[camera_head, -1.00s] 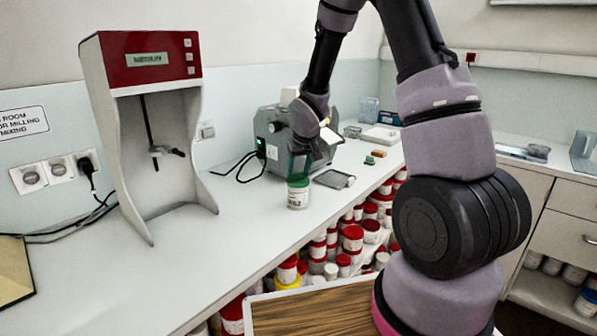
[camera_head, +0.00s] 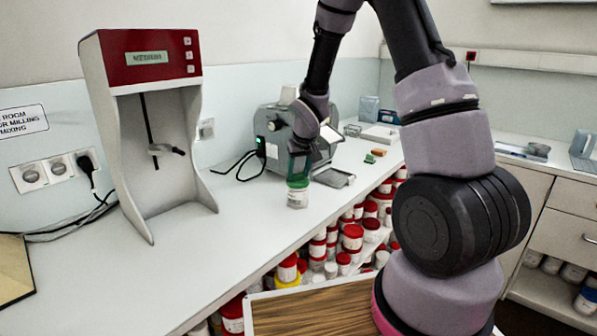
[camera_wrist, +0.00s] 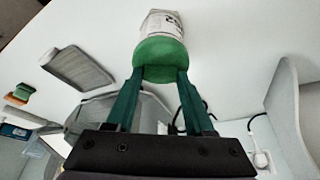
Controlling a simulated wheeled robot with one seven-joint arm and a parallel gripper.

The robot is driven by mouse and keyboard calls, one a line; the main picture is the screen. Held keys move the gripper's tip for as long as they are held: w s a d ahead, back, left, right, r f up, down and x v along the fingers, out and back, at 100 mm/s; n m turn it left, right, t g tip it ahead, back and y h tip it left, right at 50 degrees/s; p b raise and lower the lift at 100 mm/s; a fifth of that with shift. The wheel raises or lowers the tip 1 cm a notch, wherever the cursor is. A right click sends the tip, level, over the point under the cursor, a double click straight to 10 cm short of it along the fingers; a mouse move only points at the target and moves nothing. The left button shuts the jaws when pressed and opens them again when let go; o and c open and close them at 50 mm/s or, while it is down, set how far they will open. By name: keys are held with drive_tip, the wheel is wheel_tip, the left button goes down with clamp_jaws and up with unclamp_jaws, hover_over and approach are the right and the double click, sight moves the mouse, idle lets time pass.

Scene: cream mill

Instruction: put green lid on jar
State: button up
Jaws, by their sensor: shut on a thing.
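The white labelled jar (camera_head: 297,198) stands upright on the white counter, in front of the grey-green machine. The green lid (camera_head: 298,183) is on top of the jar, and no gap shows between them. My gripper (camera_head: 298,173) comes down from above and is shut on the lid. In the wrist view, the two dark green fingers (camera_wrist: 160,76) press on either side of the lid (camera_wrist: 160,56). The jar (camera_wrist: 165,23) shows just beyond it, with part of its label. The far side of the lid's rim is hidden.
The grey-green machine (camera_head: 273,140) is close behind the gripper. A grey metal tray (camera_head: 334,178) lies right of the jar. A red-topped mixer stand (camera_head: 145,58) is at left. Many red-lidded jars fill the shelf below the counter edge. The counter left of the jar is clear.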

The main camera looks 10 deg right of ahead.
drive_tip(key=o, duration=1.6)
drive_tip(key=shift+c, duration=0.2)
drive_tip(key=shift+r, duration=2.25)
clamp_jaws()
drive_tip(key=shift+w, duration=0.15)
